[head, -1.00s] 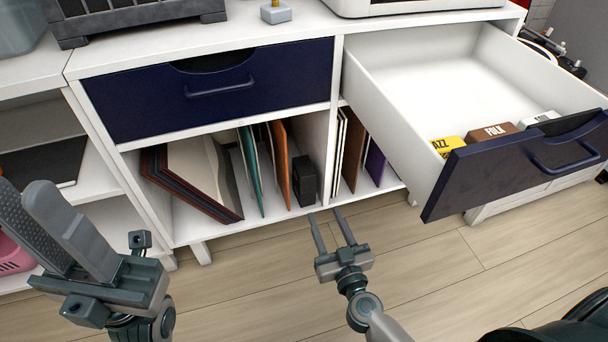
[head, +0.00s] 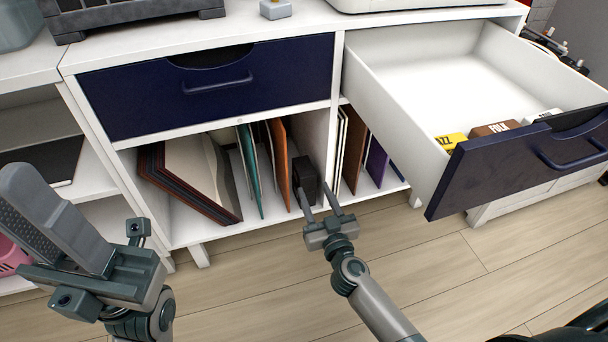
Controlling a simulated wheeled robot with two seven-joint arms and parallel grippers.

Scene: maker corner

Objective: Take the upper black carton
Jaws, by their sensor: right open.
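A black carton (head: 303,178) stands upright in the lower middle cubby, to the right of the orange sleeve, near the divider. Whether it is one carton or two stacked is too dark to tell. My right gripper (head: 311,186) is open and empty, its fingers pointing into the cubby. Its fingertips overlap the carton's lower right part in the head view; whether they touch it I cannot tell. My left gripper (head: 40,205) is large at the lower left, away from the carton, with nothing visible in it; its finger gap is hard to judge.
An open white drawer (head: 435,95) juts out at the right, with boxes such as a brown one (head: 494,129) inside. A shut navy drawer (head: 215,90) is above the cubby. Leaning sleeves, including an orange one (head: 279,165), stand left of the carton. The wooden floor (head: 260,290) in front is clear.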

